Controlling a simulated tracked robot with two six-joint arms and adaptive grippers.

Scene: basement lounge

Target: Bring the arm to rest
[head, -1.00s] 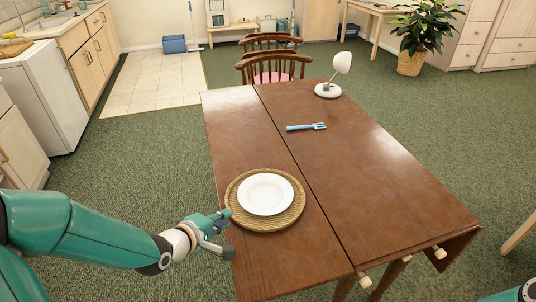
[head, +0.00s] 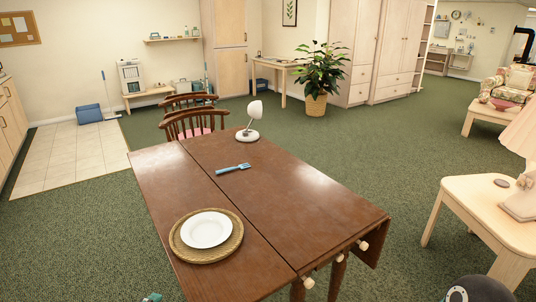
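A white plate (head: 206,229) lies on a round woven placemat (head: 181,247) at the near left of the brown wooden table (head: 290,205). A dark rounded part of my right arm shows at the bottom right corner; the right gripper itself is out of view. No held object shows.
A white lamp (head: 249,121) stands at the table's far end, with wooden chairs (head: 188,121) behind it. A pale side table (head: 475,205) with a lamp (head: 522,170) stands at the right. A potted plant (head: 317,78) stands farther back. Green carpet between the tables is clear.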

